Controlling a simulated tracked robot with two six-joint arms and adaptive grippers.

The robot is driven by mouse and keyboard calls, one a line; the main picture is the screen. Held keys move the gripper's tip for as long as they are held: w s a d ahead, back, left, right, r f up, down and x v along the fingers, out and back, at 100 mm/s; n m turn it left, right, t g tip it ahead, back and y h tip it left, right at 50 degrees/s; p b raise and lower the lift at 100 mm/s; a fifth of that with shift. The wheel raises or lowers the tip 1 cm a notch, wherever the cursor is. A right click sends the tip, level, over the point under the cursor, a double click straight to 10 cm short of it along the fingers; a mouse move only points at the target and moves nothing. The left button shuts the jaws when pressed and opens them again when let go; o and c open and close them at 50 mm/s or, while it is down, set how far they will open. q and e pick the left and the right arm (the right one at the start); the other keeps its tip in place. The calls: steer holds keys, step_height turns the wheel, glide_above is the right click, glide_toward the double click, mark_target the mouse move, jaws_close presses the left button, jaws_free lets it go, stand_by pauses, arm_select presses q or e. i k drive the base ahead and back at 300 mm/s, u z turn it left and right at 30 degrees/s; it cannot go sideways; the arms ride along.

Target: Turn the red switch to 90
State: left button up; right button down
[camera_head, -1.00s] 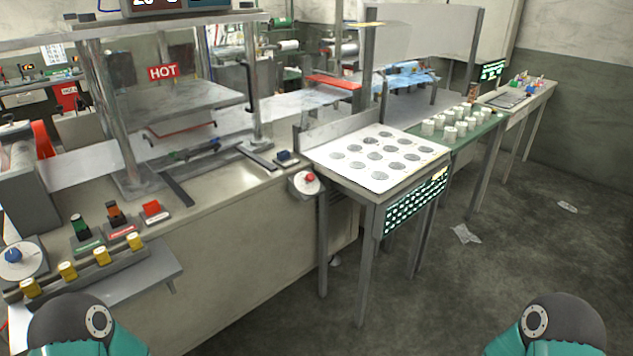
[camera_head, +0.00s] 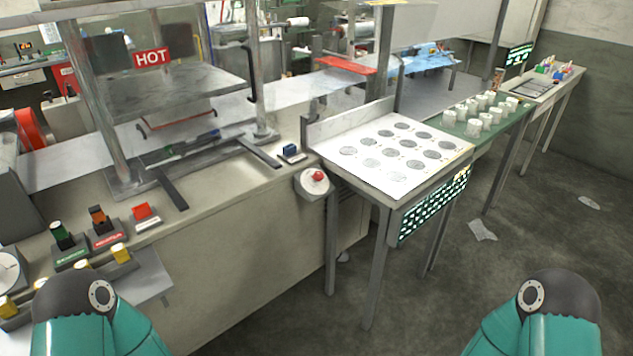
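A red knob (camera_head: 318,176) sits on a round pale dial (camera_head: 313,187) on the machine's front corner, beside the perforated table. The dial's markings are too small to read, so I cannot tell the knob's angle. A separate red switch block (camera_head: 142,212) stands on the bench at the left, in line with an orange one (camera_head: 98,216) and a green one (camera_head: 61,235). Neither gripper is in view.
A table with round dark spots (camera_head: 455,147) stands just right of the dial, its legs on the floor. Behind it is a green table (camera_head: 510,123) with several white cups. A HOT sign (camera_head: 152,57) marks the press. Open floor (camera_head: 430,310) lies at the front right.

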mark_target(318, 176)
steer(key=u, duration=0.05)
steer(key=k, duration=0.6)
steer(key=z, duration=0.25)
steer(key=i, duration=2.2)
steer(key=u, duration=0.85)
steer(key=k, duration=0.85)
steer(key=u, duration=0.15)
steer(key=i, duration=0.55)
steer(key=z, duration=0.05)
